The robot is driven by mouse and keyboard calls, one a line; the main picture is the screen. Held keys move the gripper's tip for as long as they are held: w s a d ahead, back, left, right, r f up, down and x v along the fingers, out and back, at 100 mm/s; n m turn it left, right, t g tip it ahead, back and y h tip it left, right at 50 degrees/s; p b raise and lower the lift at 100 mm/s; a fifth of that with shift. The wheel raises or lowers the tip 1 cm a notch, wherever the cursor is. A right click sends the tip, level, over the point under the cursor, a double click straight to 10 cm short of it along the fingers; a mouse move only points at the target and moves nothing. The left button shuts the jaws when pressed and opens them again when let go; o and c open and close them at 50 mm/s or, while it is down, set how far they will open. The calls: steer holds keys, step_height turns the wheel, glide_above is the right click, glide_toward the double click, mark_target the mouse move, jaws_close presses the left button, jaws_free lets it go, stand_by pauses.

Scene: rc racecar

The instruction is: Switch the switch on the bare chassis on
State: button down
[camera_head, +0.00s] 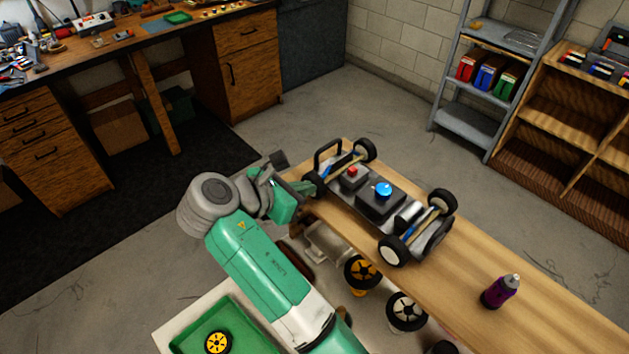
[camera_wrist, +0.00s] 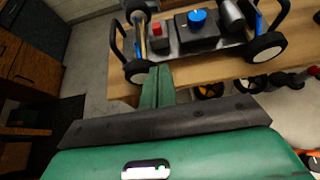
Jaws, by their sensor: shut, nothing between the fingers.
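The bare chassis (camera_head: 375,207) stands on its wheels on the wooden bench, with a bumper bar at its far-left end. On it are a small box with a red switch (camera_head: 352,171) and a larger dark box with a blue knob (camera_head: 383,189). In the wrist view the red switch (camera_wrist: 157,28) and blue knob (camera_wrist: 198,17) are beyond my fingertips. My gripper (camera_wrist: 157,70) is shut and empty, its green fingers together at the chassis's near side, close to a wheel (camera_wrist: 138,71). I cannot tell if they touch the chassis. The switch's on or off position is too small to tell.
A purple bottle (camera_head: 500,291) stands on the bench (camera_head: 465,262) to the right. Loose wheels (camera_head: 362,274) lie below the bench's near edge. A green tray (camera_head: 253,338) holds a yellow wheel (camera_head: 217,342). The bench between chassis and bottle is clear.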

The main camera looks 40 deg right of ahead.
glide_toward(350, 174)
steer(key=f, duration=0.1)
steer(key=d+f, duration=0.1)
steer(key=f, duration=0.1)
steer(key=shift+w+d+f, duration=0.1)
steer(key=shift+w+d, duration=0.05)
steer(key=shift+d, duration=0.1)
steer(key=d, duration=0.2)
steer(key=shift+w+d, duration=0.15)
steer(key=shift+d, duration=0.8)
